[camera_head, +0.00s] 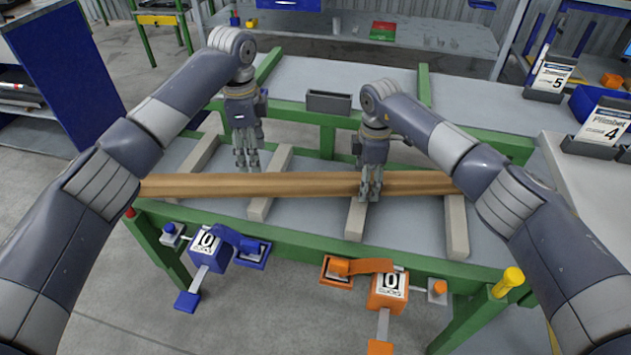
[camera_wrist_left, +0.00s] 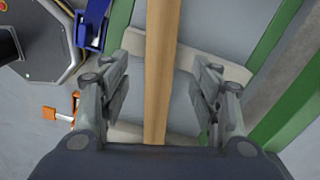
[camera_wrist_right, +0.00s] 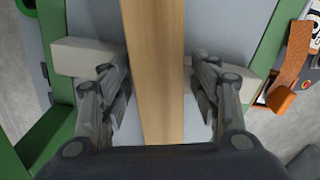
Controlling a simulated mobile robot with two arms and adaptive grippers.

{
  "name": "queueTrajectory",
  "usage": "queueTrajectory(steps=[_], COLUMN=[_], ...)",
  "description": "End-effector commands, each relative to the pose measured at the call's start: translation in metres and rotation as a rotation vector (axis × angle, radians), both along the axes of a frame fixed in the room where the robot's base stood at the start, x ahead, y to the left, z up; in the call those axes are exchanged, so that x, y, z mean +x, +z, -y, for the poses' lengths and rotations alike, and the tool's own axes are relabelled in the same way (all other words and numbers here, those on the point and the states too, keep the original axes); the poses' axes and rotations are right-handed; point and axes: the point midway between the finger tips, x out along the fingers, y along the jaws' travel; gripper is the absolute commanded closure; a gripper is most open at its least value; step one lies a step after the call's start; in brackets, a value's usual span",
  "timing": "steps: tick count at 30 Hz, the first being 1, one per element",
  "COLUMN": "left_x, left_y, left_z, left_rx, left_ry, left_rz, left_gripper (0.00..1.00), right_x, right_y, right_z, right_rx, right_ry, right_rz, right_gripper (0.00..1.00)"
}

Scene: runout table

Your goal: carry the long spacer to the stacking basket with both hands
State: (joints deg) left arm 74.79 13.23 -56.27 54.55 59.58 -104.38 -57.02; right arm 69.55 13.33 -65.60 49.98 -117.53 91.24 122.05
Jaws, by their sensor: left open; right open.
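The long spacer (camera_head: 300,185) is a brown wooden beam lying across grey cross bars on the green-framed runout table (camera_head: 410,258). My left gripper (camera_head: 247,168) is over the left part of the spacer, and my right gripper (camera_head: 371,192) is over its right part. In the left wrist view the spacer (camera_wrist_left: 160,70) runs between the open fingers (camera_wrist_left: 160,105), with gaps on both sides. In the right wrist view the spacer (camera_wrist_right: 155,70) also runs between the open fingers (camera_wrist_right: 160,95), with gaps. No stacking basket can be made out for certain.
A grey bin (camera_head: 329,102) sits on the table's back rail. A blue clamp device (camera_head: 207,250) and an orange one (camera_head: 387,288), both marked 10, are on the front side. A yellow-capped post (camera_head: 510,280) stands at the front right. Boxes with number signs (camera_head: 553,75) are at the right.

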Motion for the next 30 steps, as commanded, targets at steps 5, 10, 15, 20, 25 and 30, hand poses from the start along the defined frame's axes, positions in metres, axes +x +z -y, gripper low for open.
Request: queueTrajectory(steps=[5,10,15,20,25,30], left_x=[0.0,0.0,0.0,0.0,0.0,0.0], left_y=[0.018,0.022,0.022,0.022,0.021,0.021], left_z=[0.0,0.0,0.0,0.0,0.0,0.0], left_rx=[0.0,0.0,0.0,0.0,0.0,0.0], left_ry=[0.0,0.0,-0.001,-0.001,-0.001,-0.001], left_rz=[0.0,-0.001,-0.001,-0.001,-0.001,-0.001], left_gripper=[0.43,0.43,0.43,0.43,0.43,0.43], right_x=[0.0,0.001,0.002,0.001,0.001,0.0], right_y=[0.0,0.014,0.048,0.082,0.108,0.119], right_z=[0.0,0.0,0.0,0.0,0.0,0.0], right_rx=[0.0,0.0,0.001,0.001,0.0,0.0], right_ry=[0.0,-0.001,0.0,-0.001,0.0,0.0], right_rz=[0.0,0.003,0.005,0.004,0.001,0.001], right_gripper=[0.43,0.43,0.43,0.43,0.43,0.43])
